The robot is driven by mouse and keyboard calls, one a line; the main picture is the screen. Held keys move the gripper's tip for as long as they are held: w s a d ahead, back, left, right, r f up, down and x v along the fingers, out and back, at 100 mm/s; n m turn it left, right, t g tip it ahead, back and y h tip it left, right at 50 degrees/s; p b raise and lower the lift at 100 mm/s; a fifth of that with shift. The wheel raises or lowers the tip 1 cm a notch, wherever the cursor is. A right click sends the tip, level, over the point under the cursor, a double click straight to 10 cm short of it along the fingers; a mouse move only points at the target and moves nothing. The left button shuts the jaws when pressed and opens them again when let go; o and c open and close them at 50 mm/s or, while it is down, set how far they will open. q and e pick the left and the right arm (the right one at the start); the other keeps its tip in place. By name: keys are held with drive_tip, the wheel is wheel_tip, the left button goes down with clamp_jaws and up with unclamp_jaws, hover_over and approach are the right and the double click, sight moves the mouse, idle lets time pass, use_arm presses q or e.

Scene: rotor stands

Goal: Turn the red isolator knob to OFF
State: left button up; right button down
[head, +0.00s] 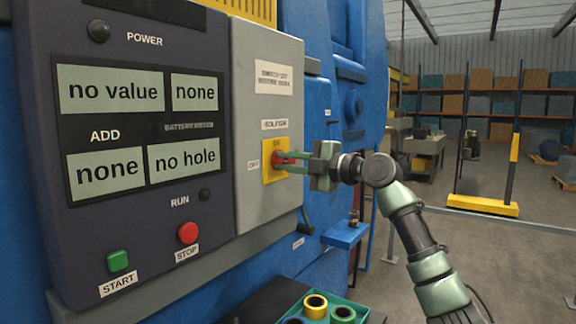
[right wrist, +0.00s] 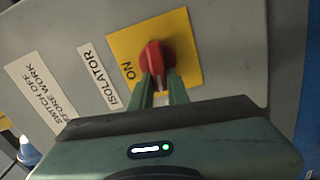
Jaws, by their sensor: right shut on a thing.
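The red isolator knob (head: 280,158) sits on a yellow plate (head: 268,174) on the grey box. It also shows in the right wrist view (right wrist: 154,56). ON stands at the plate's top edge and OFF at its left in the head view. In the right wrist view the ON mark (right wrist: 128,70) is left of the knob; OFF is not readable there. My right gripper (head: 288,162) is shut on the knob, a finger on each side. The knob's grip lies roughly along the fingers; I cannot tell its exact setting. My left gripper is out of view.
Left of the grey box (head: 275,105) is a dark panel with readouts, a green START button (head: 118,260) and a red STOP button (head: 187,233). A tray of coloured rings (head: 316,303) is below. Open floor lies to the right.

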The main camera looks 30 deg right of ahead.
drive_tip(key=shift+f+n, duration=0.15)
drive_tip(key=shift+n, duration=0.65)
drive_tip(key=c, duration=1.4)
unclamp_jaws()
drive_tip(key=shift+o, duration=0.2)
drive_tip(key=b+v, duration=0.3)
drive_tip(key=v, duration=0.4)
drive_tip(key=shift+s+b, duration=0.3)
drive_tip(key=shift+b, duration=0.1)
drive_tip(key=shift+d+f, duration=0.1)
drive_tip(key=shift+d, duration=0.05)
